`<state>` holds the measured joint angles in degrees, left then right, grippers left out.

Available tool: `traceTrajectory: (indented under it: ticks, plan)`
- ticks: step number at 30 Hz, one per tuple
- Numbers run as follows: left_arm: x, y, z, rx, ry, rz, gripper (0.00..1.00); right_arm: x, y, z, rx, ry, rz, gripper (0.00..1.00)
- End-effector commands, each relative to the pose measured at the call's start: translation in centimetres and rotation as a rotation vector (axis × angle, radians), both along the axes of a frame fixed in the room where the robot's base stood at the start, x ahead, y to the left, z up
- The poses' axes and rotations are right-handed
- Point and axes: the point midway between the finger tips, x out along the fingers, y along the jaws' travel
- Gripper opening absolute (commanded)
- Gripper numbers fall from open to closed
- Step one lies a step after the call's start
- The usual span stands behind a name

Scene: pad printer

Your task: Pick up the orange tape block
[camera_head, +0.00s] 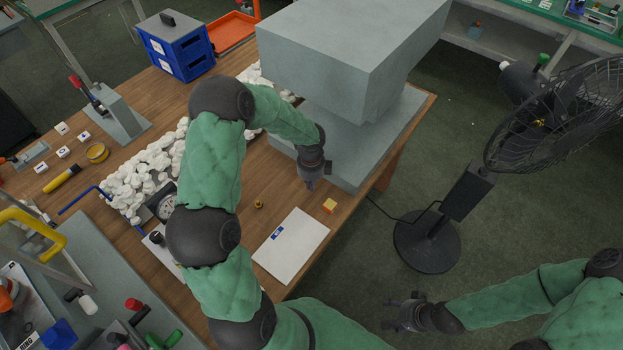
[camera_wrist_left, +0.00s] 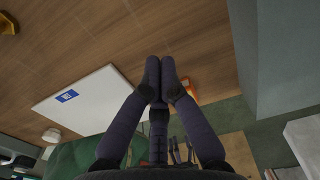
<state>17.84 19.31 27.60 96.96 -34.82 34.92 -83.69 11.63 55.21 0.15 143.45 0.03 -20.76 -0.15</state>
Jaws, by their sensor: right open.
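The orange tape block (camera_head: 329,206), a small orange-yellow cube, sits on the wooden table near its right edge, beside the white sheet. In the left wrist view the tape block (camera_wrist_left: 192,90) is partly hidden behind a finger. My left gripper (camera_head: 310,184) is above the table, up and left of the block in the head view, between it and the grey machine. In the left wrist view its fingertips (camera_wrist_left: 160,72) are together with nothing visible between them. My right gripper (camera_head: 392,314) is open and empty over the floor, away from the table.
The large grey machine (camera_head: 345,50) stands just behind the left gripper. A white sheet (camera_head: 291,246) with a blue mark lies left of the block. A small brass-coloured piece (camera_head: 259,204) stands nearby. A black fan (camera_head: 428,240) stands on the floor at right.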

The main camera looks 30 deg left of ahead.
Motion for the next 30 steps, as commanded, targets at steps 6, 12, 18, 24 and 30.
traceTrajectory:
  ticks: [6,12,18,24,30]
  plan:
    - [0.0,-0.4,-3.9,-0.001,-0.001,-0.002,0.00,0.0,0.0,-1.5,0.000,0.000,0.000,0.63]
    - [-0.2,-3.0,-3.5,0.000,-0.002,-0.004,0.00,0.0,0.0,-2.1,0.000,0.000,0.000,0.63]
    - [-0.3,-4.0,-3.4,-0.001,-0.001,-0.001,0.00,0.0,0.0,-2.3,0.000,0.000,0.000,0.63]
    - [-0.3,-4.0,-3.4,-0.001,-0.001,0.000,0.00,0.0,0.0,-2.2,0.000,0.000,0.000,0.63]
    - [-0.4,-4.8,-3.3,-0.001,-0.001,-0.003,0.00,0.0,0.0,-2.1,0.000,0.000,0.000,0.63]
